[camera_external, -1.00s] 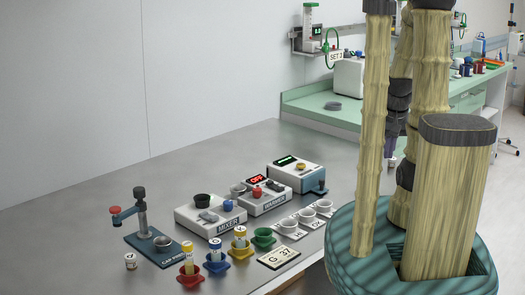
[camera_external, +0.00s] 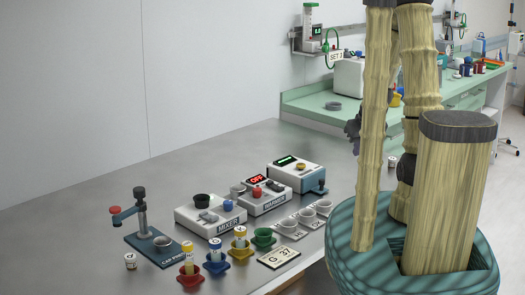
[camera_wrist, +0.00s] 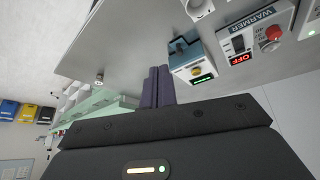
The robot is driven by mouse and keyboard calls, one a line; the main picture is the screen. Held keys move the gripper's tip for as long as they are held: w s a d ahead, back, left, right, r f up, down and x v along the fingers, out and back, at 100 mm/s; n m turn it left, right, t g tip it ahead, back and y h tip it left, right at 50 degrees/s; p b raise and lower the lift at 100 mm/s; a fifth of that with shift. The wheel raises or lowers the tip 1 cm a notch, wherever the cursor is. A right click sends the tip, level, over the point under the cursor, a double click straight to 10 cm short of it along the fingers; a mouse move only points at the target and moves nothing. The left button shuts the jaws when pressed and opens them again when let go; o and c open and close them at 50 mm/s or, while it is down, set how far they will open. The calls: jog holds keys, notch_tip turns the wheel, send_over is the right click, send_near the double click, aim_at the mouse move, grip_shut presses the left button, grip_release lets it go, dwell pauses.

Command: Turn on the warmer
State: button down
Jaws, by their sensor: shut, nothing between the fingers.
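The warmer (camera_external: 266,205) is a white box on the grey table, marked WARMER, with a red display reading OFF (camera_external: 258,179). A red knob (camera_external: 257,193) and a dark switch (camera_external: 273,186) sit on its top. In the wrist view the warmer (camera_wrist: 256,28) is at the upper right, tilted, with the red knob (camera_wrist: 273,33) and dark switch (camera_wrist: 238,44) in sight. My gripper (camera_wrist: 158,72) is shut and empty, apart from the warmer and left of it in the wrist view. In the external view my arm hides most of it.
The mixer (camera_external: 205,222) stands left of the warmer, and a box with a green display (camera_external: 296,177) stands behind it. A press (camera_external: 140,220) is at the left. The table's back left is clear.

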jog(key=w+a+f+n+t+y+p, duration=0.1)
jog(key=a+n+y, duration=0.4)
jog(key=a, duration=1.2)
jog(key=shift+w+a+f+t+y+p, duration=0.35)
jog(key=shift+w+f+t+y, duration=0.25)
jog(key=shift+w+f, duration=0.35)
jog(key=shift+w+f, duration=0.1)
jog(key=p, duration=0.3)
send_over(275, 187)
jog(key=f, duration=0.5)
jog(key=shift+s+d+f, duration=0.15)
jog(key=shift+s+f, duration=0.05)
jog(key=shift+f, duration=0.15)
notch_tip(275, 187, down, 2)
jog(key=shift+w, duration=0.1)
jog(key=shift+w+a+f+p, duration=0.1)
jog(key=shift+f+p, duration=0.15)
jog(key=shift+f, duration=0.3)
jog(key=shift+w+a+f+p, duration=0.1)
jog(key=shift+f+p, duration=0.15)
jog(key=shift+f, duration=0.25)
